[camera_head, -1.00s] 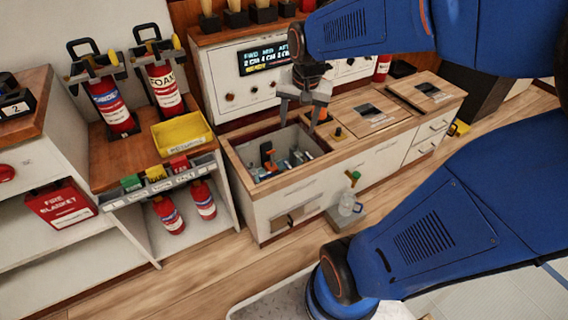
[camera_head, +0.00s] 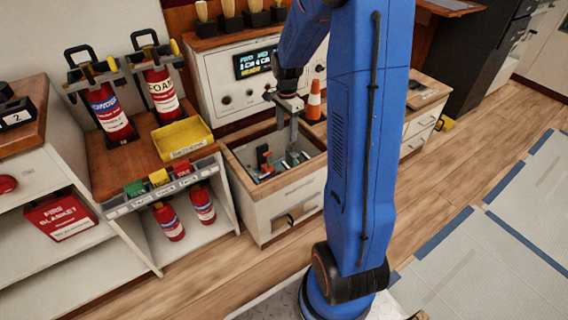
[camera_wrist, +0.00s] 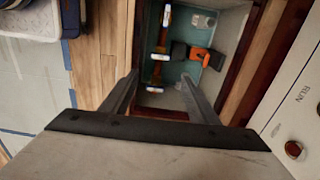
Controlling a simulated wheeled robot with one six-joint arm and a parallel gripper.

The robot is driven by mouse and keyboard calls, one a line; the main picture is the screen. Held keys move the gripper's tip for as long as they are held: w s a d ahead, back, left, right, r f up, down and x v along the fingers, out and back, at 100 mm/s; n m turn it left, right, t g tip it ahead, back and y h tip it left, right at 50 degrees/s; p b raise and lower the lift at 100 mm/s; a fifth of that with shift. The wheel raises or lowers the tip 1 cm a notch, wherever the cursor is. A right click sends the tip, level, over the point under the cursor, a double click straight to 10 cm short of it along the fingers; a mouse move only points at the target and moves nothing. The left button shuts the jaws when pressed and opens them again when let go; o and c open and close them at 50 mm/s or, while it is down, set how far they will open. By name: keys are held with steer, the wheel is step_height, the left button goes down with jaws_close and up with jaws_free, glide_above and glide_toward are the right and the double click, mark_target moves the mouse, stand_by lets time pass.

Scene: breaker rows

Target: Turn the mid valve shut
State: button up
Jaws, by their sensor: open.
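An open box (camera_head: 238,168) sunk in the counter holds a row of small valves, which also show in the wrist view. An orange handle on a black body (camera_wrist: 196,55) sits right of the middle one. Which labels they carry cannot be read. My gripper (camera_head: 285,122) is open and empty above the box, fingers pointing down into it. In the wrist view its fingers (camera_wrist: 160,88) frame the bottom piece, apparently apart from it.
An orange cone (camera_head: 314,100) stands on the counter just right of my gripper. A control panel (camera_head: 240,85) rises behind the box. A yellow tray (camera_head: 183,138) and extinguishers (camera_head: 110,110) are to the left.

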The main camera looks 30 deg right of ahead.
mark_target(286, 165)
step_height(286, 165, down, 18)
steer(key=shift+r, duration=0.2)
stand_by(0.5)
steer(key=shift+c, duration=0.3)
steer(key=c, duration=0.7)
